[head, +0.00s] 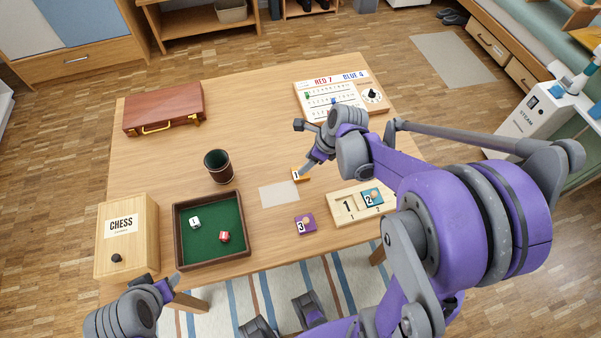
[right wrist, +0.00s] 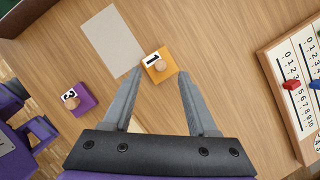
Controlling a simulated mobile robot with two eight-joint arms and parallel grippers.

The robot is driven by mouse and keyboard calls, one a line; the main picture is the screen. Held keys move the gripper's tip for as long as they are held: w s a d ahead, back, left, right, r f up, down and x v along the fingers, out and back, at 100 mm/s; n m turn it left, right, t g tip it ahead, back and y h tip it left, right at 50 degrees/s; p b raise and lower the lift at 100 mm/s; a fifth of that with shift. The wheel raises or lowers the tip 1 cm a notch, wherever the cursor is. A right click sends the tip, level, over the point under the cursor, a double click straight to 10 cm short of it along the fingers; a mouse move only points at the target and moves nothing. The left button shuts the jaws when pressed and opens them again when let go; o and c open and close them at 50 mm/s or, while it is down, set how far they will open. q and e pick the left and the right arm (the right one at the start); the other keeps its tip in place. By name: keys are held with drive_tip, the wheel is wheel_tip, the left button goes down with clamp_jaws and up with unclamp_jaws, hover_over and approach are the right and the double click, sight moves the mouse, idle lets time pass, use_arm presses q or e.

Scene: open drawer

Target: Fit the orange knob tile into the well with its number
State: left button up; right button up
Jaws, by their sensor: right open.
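The orange knob tile (head: 300,175) lies on the table, marked 1. In the right wrist view the orange tile (right wrist: 158,65) lies between and just beyond the spread fingertips of my right gripper (right wrist: 161,72), its round knob up. In the head view my right gripper (head: 305,165) is over the tile, partly hiding it. The well board (head: 337,213) has an empty well marked 1 and a blue tile (head: 372,197) marked 2 in the other well. A purple tile (head: 306,224) marked 3 lies left of the board. My left gripper (head: 170,288) is by the table's front edge; its jaws are unclear.
A dice tray (head: 176,237), a dark cup (head: 218,166) and a chess box (head: 127,235) stand on the left. A red-brown case (head: 163,108) is at the back left, a scoreboard (head: 341,94) at the back right. A pale sheet (head: 279,194) lies left of the orange tile.

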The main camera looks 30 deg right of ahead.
sight(297, 178)
drive_tip(key=x, duration=0.5)
drive_tip(key=shift+d, duration=0.1)
clamp_jaws()
